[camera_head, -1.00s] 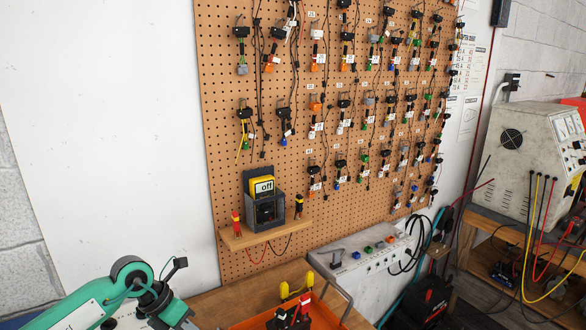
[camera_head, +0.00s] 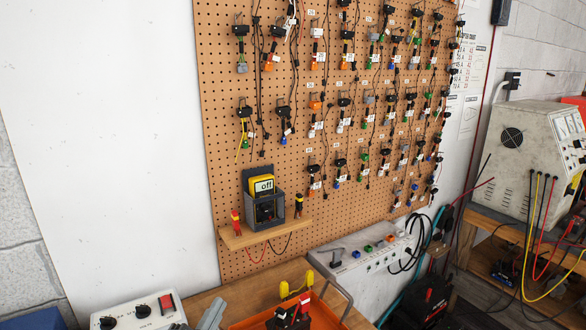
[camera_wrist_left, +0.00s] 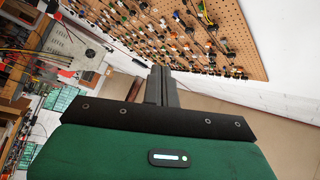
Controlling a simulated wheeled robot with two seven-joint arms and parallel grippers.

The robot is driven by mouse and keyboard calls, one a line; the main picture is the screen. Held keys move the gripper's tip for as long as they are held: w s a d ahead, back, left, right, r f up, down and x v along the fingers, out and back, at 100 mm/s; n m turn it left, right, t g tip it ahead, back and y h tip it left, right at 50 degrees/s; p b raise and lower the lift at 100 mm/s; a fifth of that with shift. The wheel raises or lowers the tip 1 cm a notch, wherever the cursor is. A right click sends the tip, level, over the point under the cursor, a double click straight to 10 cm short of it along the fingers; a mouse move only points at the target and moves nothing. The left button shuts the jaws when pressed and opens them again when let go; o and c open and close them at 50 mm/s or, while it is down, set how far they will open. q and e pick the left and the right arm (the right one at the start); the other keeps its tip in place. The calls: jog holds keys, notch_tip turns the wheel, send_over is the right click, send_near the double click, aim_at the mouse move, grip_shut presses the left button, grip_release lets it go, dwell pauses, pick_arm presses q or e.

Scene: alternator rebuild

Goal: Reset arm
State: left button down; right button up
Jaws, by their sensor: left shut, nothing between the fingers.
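My left gripper shows at the bottom edge of the head view as grey fingertips (camera_head: 211,316), just right of a white control box. In the left wrist view its two grey fingers (camera_wrist_left: 163,86) lie together, shut and empty, in front of the dark palm edge. The rest of the left arm is out of the head view. My right gripper is in neither view.
A white box with black knobs (camera_head: 140,312) stands at the lower left. An orange tray (camera_head: 243,324) holding dark parts is right of my fingertips. A yellow multimeter (camera_head: 262,186) stands on a small shelf (camera_head: 236,239) on the pegboard (camera_head: 220,130).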

pick_arm(q)
jog(key=s+a+f+n+g+y, duration=0.3)
jog(key=s+a+f+n+y, duration=0.15)
jog(key=f, duration=0.25)
jog(key=s+a+f+n+g+y, duration=0.3)
jog(key=f+n, duration=0.2)
jog(key=f, duration=0.2)
jog(key=s+f+n+g, duration=0.2)
jog(key=s+f+g, duration=0.3)
jog(key=s, duration=0.5)
jog(key=s+f+n+g, duration=0.2)
jog(key=s+f+g, duration=0.3)
jog(key=s, duration=0.5)
notch_tip(320, 180, down, 32)
jog(key=g, duration=0.2)
jog(key=s+a+f, duration=0.3)
jog(key=s+f, duration=1.5)
jog(key=s, duration=0.1)
jog(key=shift+a+f+m+g+h, duration=0.2)
jog(key=shift+f+m+g+h, duration=0.15)
jog(key=shift+m+g, duration=0.1)
jog(key=shift+s, duration=0.1)
